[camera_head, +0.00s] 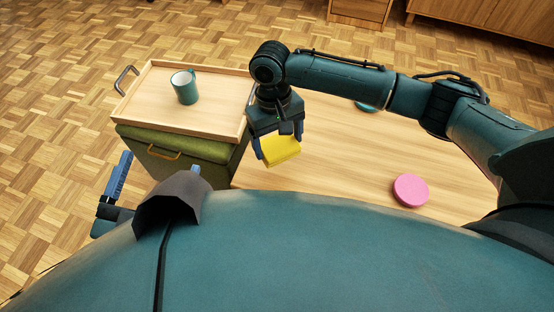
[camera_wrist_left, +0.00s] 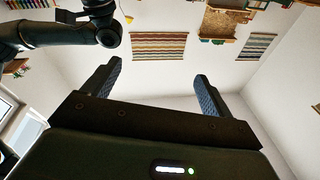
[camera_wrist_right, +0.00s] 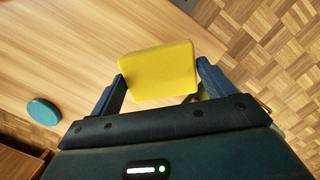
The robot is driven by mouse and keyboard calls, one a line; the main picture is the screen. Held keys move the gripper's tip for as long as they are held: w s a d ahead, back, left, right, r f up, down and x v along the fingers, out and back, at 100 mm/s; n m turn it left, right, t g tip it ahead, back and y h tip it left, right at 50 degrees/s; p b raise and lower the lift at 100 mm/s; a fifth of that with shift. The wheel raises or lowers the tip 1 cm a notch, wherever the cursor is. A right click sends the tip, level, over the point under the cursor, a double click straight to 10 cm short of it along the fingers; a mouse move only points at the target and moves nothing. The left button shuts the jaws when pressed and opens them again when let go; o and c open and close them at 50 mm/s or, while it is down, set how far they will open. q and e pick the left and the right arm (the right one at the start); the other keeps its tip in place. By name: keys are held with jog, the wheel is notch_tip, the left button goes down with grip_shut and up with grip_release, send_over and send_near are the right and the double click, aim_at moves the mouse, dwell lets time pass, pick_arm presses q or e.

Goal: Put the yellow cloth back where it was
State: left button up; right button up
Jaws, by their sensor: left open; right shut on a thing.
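The yellow cloth (camera_head: 281,151) is a folded yellow block held between the fingers of my right gripper (camera_head: 277,147). In the right wrist view the cloth (camera_wrist_right: 158,72) fills the space between the two fingertips, with the wooden table below it. In the head view it is over the table's left end, just right of the green box. My left gripper (camera_wrist_left: 158,85) is open and empty, with the wall and ceiling side of the room behind it. In the head view the left gripper (camera_head: 122,182) is at the lower left, partly hidden behind my body.
A wooden tray (camera_head: 222,115) with a teal mug (camera_head: 185,88) sits on a green box (camera_head: 190,148) left of the table. A pink disc (camera_head: 410,190) lies on the table (camera_head: 335,165). A teal disc (camera_wrist_right: 43,111) lies farther back, partly behind my right arm in the head view.

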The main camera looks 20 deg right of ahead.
notch_tip(320, 180, down, 2)
jog(key=shift+f+b, duration=0.25)
jog(key=shift+b, duration=0.15)
notch_tip(320, 180, down, 4)
jog(key=shift+r+b, duration=0.1)
jog(key=shift+b, duration=0.95)
jog(key=shift+f, duration=0.4)
pick_arm(q)
jog(key=shift+w+d+n+h, duration=0.1)
jog(key=shift+d+n+h, duration=0.2)
jog(key=shift+n+h, duration=0.1)
jog(key=shift+r, duration=0.1)
pick_arm(e)
jog(key=o, duration=0.9)
pick_arm(q)
jog(key=shift+f, duration=0.2)
